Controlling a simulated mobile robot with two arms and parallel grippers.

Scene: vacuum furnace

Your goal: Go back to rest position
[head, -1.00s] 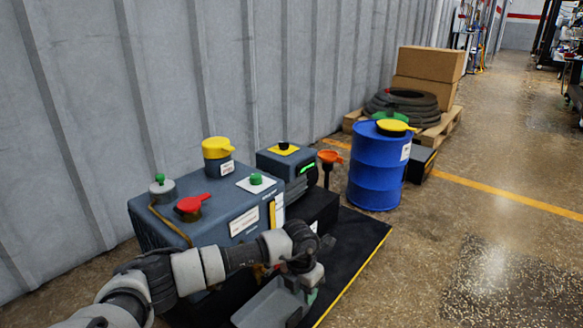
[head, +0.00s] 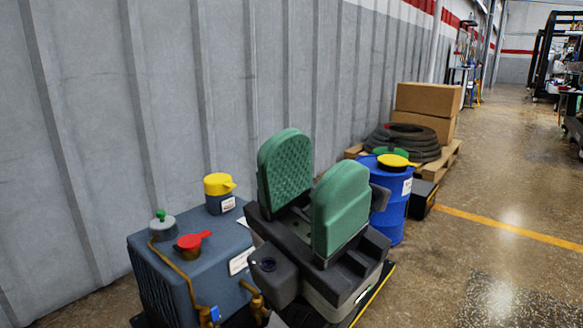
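My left gripper (head: 312,195) is large in the middle of the head view, close to the camera and pointing up. Its two green padded fingers stand apart with a clear gap and nothing between them. It covers the right part of the grey-blue pump unit (head: 165,280) behind it. The unit carries a red lever cap (head: 192,241), a grey cap with a green knob (head: 161,226) and a yellow-topped cap (head: 219,192). My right gripper is not in view.
A blue drum (head: 393,221) with a yellow lid piece stands right of the gripper, partly hidden. Behind it are a hose coil (head: 405,140) and cardboard boxes (head: 428,98) on a pallet. A corrugated wall (head: 160,90) runs behind. The floor at right is open.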

